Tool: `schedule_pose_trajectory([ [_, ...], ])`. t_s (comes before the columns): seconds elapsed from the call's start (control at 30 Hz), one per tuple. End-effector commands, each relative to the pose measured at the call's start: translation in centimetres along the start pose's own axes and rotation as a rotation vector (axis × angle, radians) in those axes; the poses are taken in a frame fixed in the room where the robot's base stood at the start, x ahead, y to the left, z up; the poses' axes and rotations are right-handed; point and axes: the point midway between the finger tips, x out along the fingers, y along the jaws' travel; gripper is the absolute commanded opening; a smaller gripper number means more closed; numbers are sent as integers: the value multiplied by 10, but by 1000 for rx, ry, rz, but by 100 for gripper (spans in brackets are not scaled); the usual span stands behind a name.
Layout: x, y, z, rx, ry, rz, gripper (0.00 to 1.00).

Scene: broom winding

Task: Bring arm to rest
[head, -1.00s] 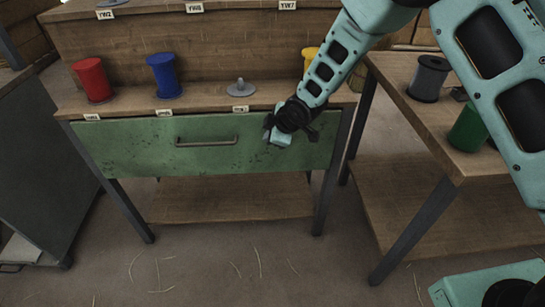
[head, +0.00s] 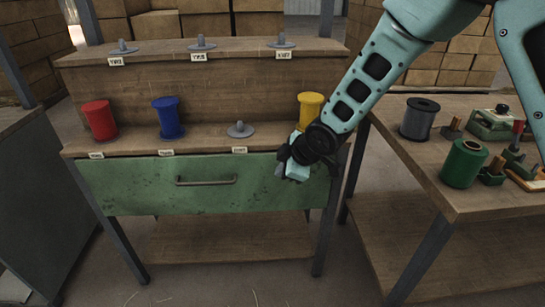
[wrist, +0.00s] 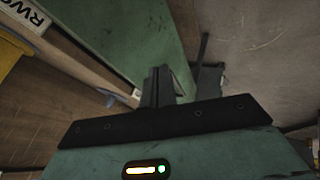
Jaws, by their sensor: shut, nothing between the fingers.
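My gripper (head: 286,168) is in front of the right part of the green drawer (head: 130,189), below the shelf edge, with the arm reaching down from the upper right. In the wrist view the fingers (wrist: 160,84) are together with nothing between them. The green drawer front (wrist: 130,35) shows beyond them. I cannot tell whether the gripper touches the drawer.
A red spool (head: 99,120), a blue spool (head: 168,117) and a yellow spool (head: 311,108) stand on the lower shelf. An empty peg (head: 240,129) is between blue and yellow. The right table (head: 400,158) bears a grey spool (head: 419,118) and a green spool (head: 463,164).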

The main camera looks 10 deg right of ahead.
Motion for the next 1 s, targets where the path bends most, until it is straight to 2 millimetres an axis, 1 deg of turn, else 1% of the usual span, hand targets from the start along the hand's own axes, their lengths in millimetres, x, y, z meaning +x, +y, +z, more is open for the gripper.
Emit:
schedule_pose_trajectory([
  [0.07,-2,0,0,1,-1,0,0],
  [0.13,-13,-1,-5,19,-9,-7,0],
  [0.17,-21,-3,-8,34,-17,-13,0],
  [0.23,-47,-10,-19,86,-43,-33,0],
  [0.27,-62,-14,-24,117,-59,-45,0],
  [0.3,-85,-22,-30,164,-87,-64,0],
  [0.37,-123,-39,-39,242,-134,-97,0],
  [0.4,-149,-52,-43,298,-171,-121,0],
  [0.47,-187,-72,-47,378,-227,-154,0],
  [0.5,-211,-87,-48,430,-267,-176,0],
  [0.57,-247,-109,-48,503,-324,-203,0],
  [0.6,-268,-123,-47,547,-363,-220,0],
  [0.7,-312,-154,-42,639,-449,-251,0],
  [0.8,-341,-176,-36,703,-511,-270,0],
  [0.83,-346,-180,-34,716,-526,-274,0],
  [0.9,-355,-188,-32,737,-548,-280,0],
  [1.0,-358,-192,-30,747,-558,-282,0],
])
